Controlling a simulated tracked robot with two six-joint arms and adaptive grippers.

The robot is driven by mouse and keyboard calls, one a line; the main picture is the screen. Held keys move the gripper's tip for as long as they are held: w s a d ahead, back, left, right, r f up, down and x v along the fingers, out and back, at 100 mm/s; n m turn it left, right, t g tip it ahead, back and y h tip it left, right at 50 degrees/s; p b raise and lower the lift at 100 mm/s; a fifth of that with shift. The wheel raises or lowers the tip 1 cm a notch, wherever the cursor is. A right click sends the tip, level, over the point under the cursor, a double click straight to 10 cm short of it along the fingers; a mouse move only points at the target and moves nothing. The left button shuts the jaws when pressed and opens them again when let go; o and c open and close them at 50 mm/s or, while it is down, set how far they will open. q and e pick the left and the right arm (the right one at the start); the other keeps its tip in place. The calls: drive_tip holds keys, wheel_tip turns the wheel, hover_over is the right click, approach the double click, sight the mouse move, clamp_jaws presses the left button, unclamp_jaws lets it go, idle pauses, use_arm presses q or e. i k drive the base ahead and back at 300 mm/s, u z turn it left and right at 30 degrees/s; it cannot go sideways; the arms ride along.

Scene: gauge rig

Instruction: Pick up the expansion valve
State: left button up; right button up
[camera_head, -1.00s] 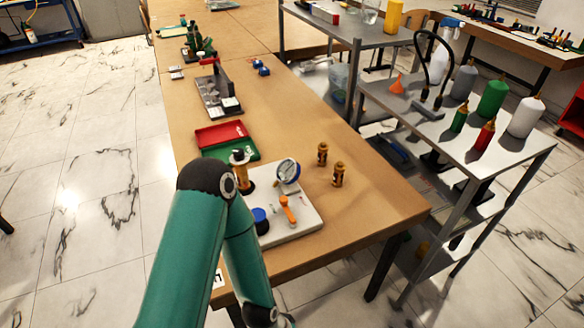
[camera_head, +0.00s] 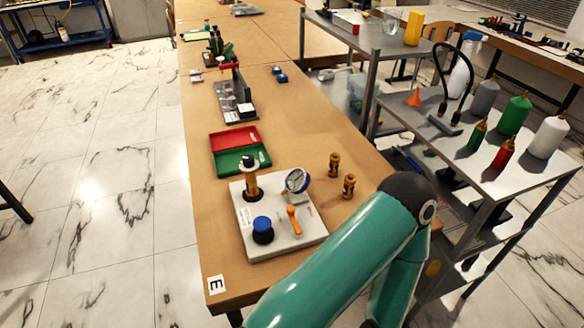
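Two small brass fittings stand upright on the wooden table to the right of a white rig plate (camera_head: 285,247). One brass fitting (camera_head: 334,165) is farther back, the other brass fitting (camera_head: 349,187) nearer. I cannot tell for certain which of these is the expansion valve. One of my teal arms reaches up from the bottom, its bent elbow just right of the nearer fitting in the picture. Neither gripper is in view.
The plate also carries a gauge (camera_head: 297,181), an orange lever (camera_head: 293,221) and a blue knob (camera_head: 262,229). An open red and green case (camera_head: 240,160) lies behind it. A grey cart (camera_head: 480,165) with several bottles stands right. The table's front left is clear.

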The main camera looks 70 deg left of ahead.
sight(252, 190)
drive_tip(key=u, duration=0.2)
drive_tip(key=k, duration=1.45)
drive_tip(key=z, duration=1.6)
drive_tip(key=i, duration=0.1)
drive_tip(key=u, duration=3.5)
drive_tip(key=i, duration=0.35)
drive_tip(key=u, duration=0.85)
drive_tip(key=i, duration=0.7)
drive_tip(key=z, duration=0.45)
